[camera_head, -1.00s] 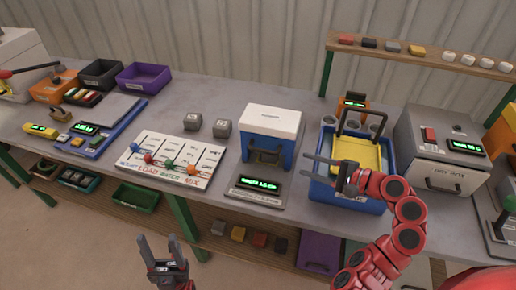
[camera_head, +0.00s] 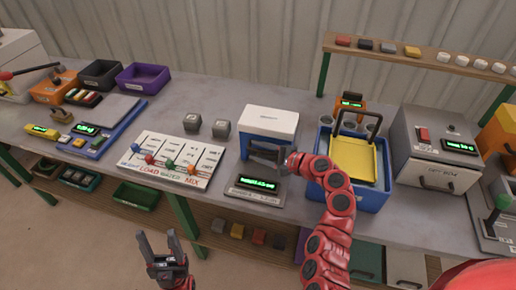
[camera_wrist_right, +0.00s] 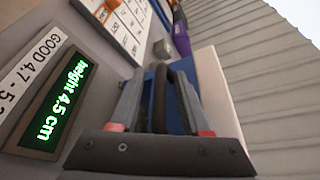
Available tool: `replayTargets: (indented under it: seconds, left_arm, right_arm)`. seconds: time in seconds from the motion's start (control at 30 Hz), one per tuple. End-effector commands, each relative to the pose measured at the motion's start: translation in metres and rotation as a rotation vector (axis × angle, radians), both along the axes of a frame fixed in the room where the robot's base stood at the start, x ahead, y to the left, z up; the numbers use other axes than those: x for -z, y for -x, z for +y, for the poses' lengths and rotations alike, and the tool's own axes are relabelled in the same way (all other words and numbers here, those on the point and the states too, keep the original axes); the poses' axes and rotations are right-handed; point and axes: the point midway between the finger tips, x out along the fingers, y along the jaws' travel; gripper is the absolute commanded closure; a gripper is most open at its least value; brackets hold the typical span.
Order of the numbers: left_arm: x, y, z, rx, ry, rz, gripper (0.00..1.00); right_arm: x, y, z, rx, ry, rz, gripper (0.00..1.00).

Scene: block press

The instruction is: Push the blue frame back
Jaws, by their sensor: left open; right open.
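The blue frame (camera_head: 245,148) with a white top (camera_head: 271,121) stands on the table in the middle of the head view; its blue side (camera_wrist_right: 178,108) also shows in the right wrist view. My right gripper (camera_head: 262,154) is open at its front. In the wrist view a dark arched handle (camera_wrist_right: 161,92) appears between the fingers (camera_wrist_right: 162,115), with space beside it; I cannot tell whether they touch. The green display (camera_head: 257,184) before the frame reads "height 4.5 cm" in the wrist view (camera_wrist_right: 63,105). My left gripper (camera_head: 165,249) is open and empty, in front of the table.
A blue bin with a yellow tray (camera_head: 353,160) stands close on the right, beside my right forearm. A grey box (camera_head: 435,150) stands further right.

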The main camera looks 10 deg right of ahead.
Motion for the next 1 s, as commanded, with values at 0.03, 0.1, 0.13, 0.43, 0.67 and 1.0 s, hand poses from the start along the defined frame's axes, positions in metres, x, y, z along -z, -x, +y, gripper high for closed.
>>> replayTargets:
  seconds: [0.03, 0.1, 0.13, 0.43, 0.67, 1.0]
  left_arm:
    - [-0.0007, 0.0, 0.0, 0.0, 0.0, 0.0, 0.43]
    - [-0.0007, 0.0, 0.0, 0.0, 0.0, 0.0, 0.43]
    - [-0.0006, -0.0001, 0.0, 0.0, 0.0, 0.0, 0.43]
    - [-0.0004, -0.0001, 0.0, 0.0, 0.0, 0.0, 0.43]
    - [-0.0003, 0.0, 0.0, 0.0, 0.0, 0.0, 0.43]
    - [-0.0002, -0.0001, 0.0, 0.0, 0.0, 0.001, 0.43]
  right_arm:
    - [0.0003, -0.0011, 0.0017, -0.001, 0.001, 0.001, 0.53]
    - [0.0008, -0.002, 0.0023, 0.001, 0.001, -0.001, 0.53]
    - [0.0008, -0.0021, 0.0023, 0.001, 0.001, -0.001, 0.53]
    - [0.0006, -0.002, 0.0017, 0.001, 0.001, -0.001, 0.76]
    - [0.0016, -0.0016, 0.0021, 0.0, 0.001, 0.001, 1.0]
    - [0.0025, -0.0012, 0.0027, -0.001, 0.001, 0.003, 1.0]
